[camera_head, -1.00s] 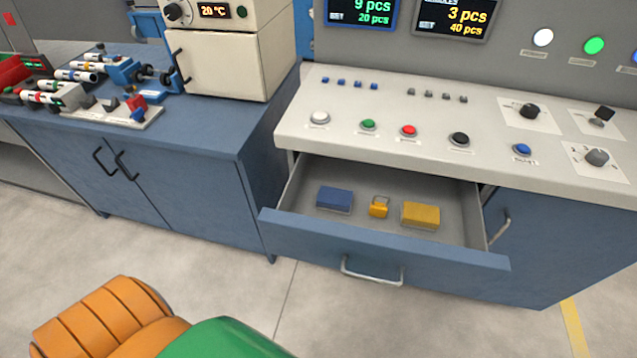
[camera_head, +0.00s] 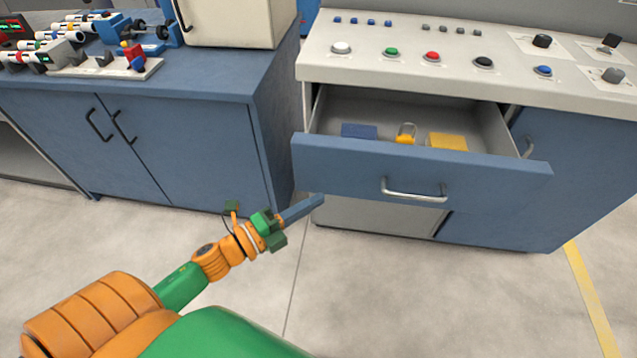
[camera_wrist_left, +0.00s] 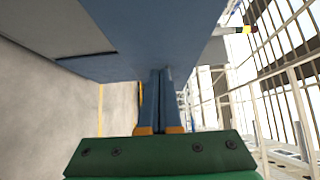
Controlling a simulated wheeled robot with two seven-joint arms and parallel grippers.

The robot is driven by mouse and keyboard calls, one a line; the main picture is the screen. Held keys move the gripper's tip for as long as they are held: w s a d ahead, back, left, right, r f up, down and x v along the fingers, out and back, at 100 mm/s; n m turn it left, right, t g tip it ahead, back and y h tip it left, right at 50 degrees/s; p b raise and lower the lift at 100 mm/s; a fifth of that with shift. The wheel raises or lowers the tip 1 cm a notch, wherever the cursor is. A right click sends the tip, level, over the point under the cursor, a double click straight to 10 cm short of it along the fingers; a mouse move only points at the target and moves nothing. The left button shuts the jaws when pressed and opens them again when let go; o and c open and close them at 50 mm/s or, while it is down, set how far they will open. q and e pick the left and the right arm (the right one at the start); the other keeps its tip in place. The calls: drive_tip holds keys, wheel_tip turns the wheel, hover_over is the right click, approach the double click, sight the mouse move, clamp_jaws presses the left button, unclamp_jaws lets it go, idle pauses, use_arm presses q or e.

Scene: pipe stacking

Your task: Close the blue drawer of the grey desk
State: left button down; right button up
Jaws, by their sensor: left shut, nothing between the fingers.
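The blue drawer (camera_head: 340,172) of the grey desk (camera_head: 450,80) is pulled open, with a silver bar handle (camera_head: 414,194) on its front. Inside lie a blue block (camera_head: 359,131), a yellow padlock (camera_head: 405,135) and a yellow block (camera_head: 447,141). My left gripper (camera_head: 318,201) is shut and empty, just below and in front of the drawer's left end. In the left wrist view its shut fingers (camera_wrist_left: 163,95) point up toward a large blue surface (camera_wrist_left: 150,35); I cannot tell whether they touch it. My right gripper is not in view.
A blue cabinet (camera_head: 180,150) with black handles stands left of the desk, carrying a parts rack (camera_head: 105,68) and a cream appliance (camera_head: 240,22). Buttons and knobs line the desk top. The floor (camera_head: 400,290) before the drawer is clear.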

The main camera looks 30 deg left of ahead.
sight(335, 176)
use_arm(q)
drive_tip(key=w, duration=0.4)
drive_tip(key=shift+w+a, duration=0.1)
drive_tip(key=shift+a, duration=0.05)
drive_tip(key=shift+w+a, duration=0.2)
drive_tip(key=shift+w, duration=0.15)
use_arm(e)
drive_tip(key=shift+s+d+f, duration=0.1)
use_arm(q)
drive_tip(key=shift+w, duration=0.1)
